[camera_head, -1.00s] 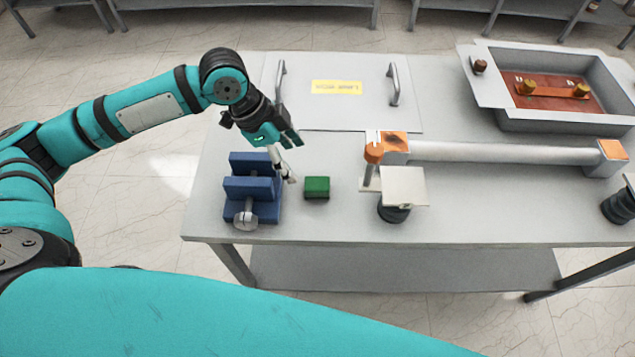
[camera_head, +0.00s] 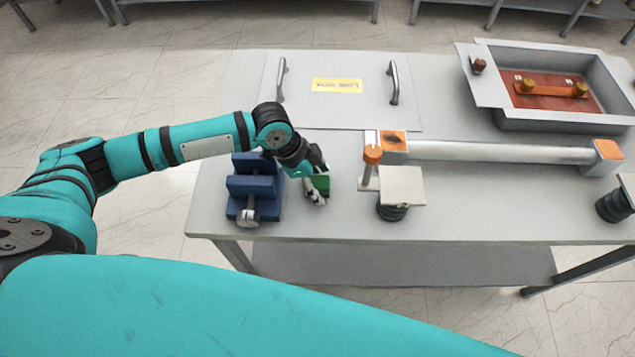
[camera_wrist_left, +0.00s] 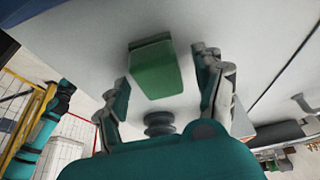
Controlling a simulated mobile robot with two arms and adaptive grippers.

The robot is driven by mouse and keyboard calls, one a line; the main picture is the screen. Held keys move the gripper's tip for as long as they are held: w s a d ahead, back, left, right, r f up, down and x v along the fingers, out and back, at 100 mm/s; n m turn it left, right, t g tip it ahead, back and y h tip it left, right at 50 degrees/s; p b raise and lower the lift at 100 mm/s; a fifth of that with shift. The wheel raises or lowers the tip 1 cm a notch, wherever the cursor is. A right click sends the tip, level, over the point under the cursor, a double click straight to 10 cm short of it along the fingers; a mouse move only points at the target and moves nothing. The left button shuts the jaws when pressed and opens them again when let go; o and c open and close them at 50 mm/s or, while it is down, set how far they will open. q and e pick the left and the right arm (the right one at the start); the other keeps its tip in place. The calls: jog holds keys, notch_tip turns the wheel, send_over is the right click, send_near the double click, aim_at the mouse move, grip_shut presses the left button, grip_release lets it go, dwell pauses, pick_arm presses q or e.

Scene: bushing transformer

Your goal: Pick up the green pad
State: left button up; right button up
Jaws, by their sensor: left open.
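The green pad (camera_head: 322,185) is a small block on the grey table, just right of the blue vise. In the head view it is partly hidden by my left gripper (camera_head: 316,188), which is down at the pad. In the left wrist view the green pad (camera_wrist_left: 155,69) shows ahead, between the two spread fingers of my left gripper (camera_wrist_left: 164,80). The fingers are open, with clear gaps to the pad on both sides. My right gripper is not seen in either view.
The blue vise (camera_head: 252,190) stands close left of the pad. A white plate on a dark round support (camera_head: 402,187) stands to the right, beside a grey bar with orange ends (camera_head: 500,152). A flat panel with handles (camera_head: 336,110) lies behind. The front table strip is clear.

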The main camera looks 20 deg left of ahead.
aim_at(326, 187)
pick_arm(q)
jog(key=c, duration=1.2)
jog(key=shift+c, duration=0.2)
jog(key=shift+r, duration=0.1)
jog(key=shift+r, duration=0.45)
notch_tip(326, 187, up, 2)
jog(key=shift+w+b, duration=0.1)
jog(key=shift+b, duration=0.5)
jog(key=shift+s+d+r, duration=0.2)
jog(key=shift+s+d, duration=0.3)
jog(key=shift+s, duration=0.1)
jog(key=s+d+r+b, duration=0.1)
jog(key=s+d+b, duration=0.2)
jog(key=s+d, duration=0.7)
jog(key=shift+s+r, duration=0.3)
jog(key=shift+s, duration=0.05)
